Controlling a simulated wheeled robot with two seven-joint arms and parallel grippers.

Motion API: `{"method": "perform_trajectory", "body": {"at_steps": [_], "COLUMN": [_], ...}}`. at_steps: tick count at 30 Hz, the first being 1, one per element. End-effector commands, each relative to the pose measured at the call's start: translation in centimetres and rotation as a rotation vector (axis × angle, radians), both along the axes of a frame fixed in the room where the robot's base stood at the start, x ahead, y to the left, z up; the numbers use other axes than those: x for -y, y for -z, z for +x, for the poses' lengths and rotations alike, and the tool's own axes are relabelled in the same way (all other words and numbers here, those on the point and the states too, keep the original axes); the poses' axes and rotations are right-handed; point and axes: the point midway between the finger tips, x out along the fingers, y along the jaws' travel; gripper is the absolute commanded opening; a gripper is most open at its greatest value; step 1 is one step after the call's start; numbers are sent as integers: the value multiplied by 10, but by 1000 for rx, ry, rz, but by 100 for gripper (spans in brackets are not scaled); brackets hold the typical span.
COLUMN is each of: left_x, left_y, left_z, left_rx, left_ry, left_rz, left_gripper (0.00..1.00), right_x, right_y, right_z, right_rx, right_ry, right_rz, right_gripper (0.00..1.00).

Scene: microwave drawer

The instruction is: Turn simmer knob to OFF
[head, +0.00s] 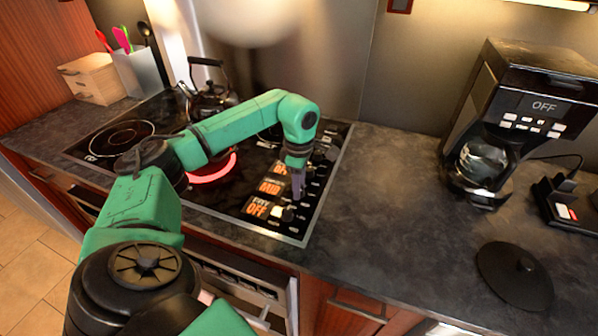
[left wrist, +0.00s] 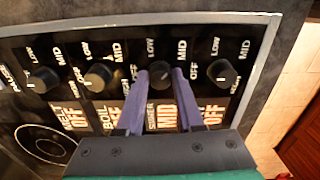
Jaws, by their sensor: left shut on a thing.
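The simmer knob (left wrist: 158,88) is a dark round knob on the black stove panel, in the middle of the left wrist view. The display below it (left wrist: 167,115) reads SIMMER MID in orange. My left gripper (left wrist: 160,74) has its two purple fingers shut on the simmer knob, one on each side. In the head view my left gripper (head: 298,190) reaches down to the right side of the stove panel and hides the simmer knob. The orange MID display (head: 270,187) shows beside it.
Neighbouring knobs sit close on both sides: boil (left wrist: 98,76) and one at the right (left wrist: 221,72); their displays read OFF. One burner (head: 212,172) glows red. A kettle (head: 209,92) stands at the back. The counter (head: 375,215) right of the stove is clear up to the coffee maker (head: 520,100).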

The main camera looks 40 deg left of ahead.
Motion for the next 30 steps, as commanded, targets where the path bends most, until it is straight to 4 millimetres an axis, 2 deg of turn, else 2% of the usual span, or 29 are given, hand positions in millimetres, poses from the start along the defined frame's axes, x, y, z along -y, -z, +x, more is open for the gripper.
{"method": "perform_trajectory", "body": {"at_steps": [30], "left_x": [-1], "left_y": [-3], "left_z": [2], "left_rx": [8], "left_ry": [-967], "left_rz": [-1], "left_gripper": [0], "right_x": [1], "right_y": [-3], "right_z": [0], "right_rx": [-1], "right_ry": [-1], "right_rz": [-1], "right_gripper": [96]}}
